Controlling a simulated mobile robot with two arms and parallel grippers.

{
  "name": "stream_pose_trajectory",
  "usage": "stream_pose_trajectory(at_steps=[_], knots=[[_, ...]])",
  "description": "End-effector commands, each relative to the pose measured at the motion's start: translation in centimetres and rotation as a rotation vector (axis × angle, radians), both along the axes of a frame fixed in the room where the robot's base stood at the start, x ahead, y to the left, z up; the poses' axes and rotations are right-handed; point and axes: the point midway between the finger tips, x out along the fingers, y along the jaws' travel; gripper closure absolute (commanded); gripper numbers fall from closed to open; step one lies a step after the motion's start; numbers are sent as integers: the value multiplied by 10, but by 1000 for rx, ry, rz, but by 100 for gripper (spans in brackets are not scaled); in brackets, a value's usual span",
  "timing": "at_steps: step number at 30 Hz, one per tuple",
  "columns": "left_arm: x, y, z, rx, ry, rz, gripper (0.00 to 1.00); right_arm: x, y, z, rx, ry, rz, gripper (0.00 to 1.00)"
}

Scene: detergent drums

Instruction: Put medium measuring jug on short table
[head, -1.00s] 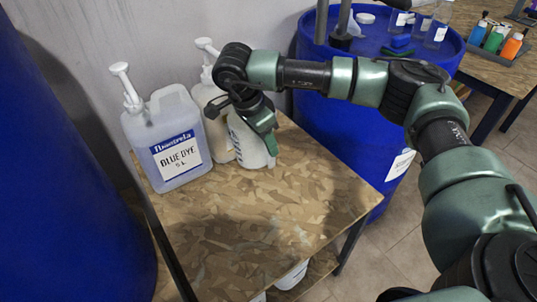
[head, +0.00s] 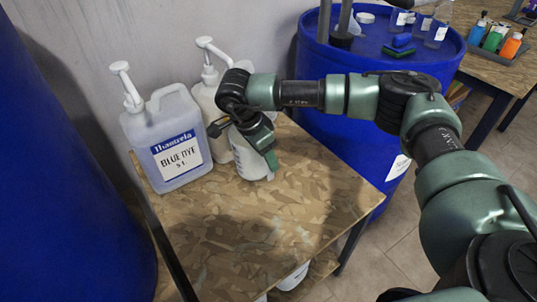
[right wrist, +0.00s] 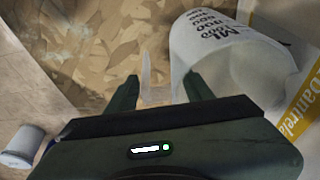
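The measuring jug (head: 247,158) is white and translucent with dark print. In the head view it stands on the short wooden table (head: 240,240), in front of a white pump bottle and partly hidden by my right gripper. My right gripper (head: 268,150) is low over the table at the jug's side. In the right wrist view its fingers (right wrist: 160,92) are apart, with the jug's pale handle (right wrist: 148,75) between them and a gap beside it. The jug body (right wrist: 205,45) lies just right of the fingers. My left gripper is not in view.
A Blue Dye pump container (head: 175,145) stands at the table's left back, beside the white pump bottle (head: 207,95). A blue drum (head: 335,110) stands behind right, and a large blue drum (head: 60,170) at left. The table's front and right are clear.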

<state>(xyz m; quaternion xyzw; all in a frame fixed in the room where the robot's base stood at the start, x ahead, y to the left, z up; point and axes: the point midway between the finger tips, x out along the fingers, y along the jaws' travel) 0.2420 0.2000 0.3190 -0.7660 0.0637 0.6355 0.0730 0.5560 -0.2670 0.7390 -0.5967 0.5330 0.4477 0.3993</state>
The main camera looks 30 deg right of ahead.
Motion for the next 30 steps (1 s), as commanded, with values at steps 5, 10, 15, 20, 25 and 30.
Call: stream_pose_trajectory(at_steps=[5,10,15,20,25,30], knots=[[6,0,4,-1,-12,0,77,0,0,0,0,0,0,39],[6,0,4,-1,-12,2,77,0,0,1,0,0,-1,39],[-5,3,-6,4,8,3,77,0,3,15,2,-3,1,39],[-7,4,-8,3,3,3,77,0,13,47,2,-4,1,39],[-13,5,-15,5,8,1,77,-1,23,83,2,-5,1,39],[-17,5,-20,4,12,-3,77,-3,30,108,0,-2,1,39]])
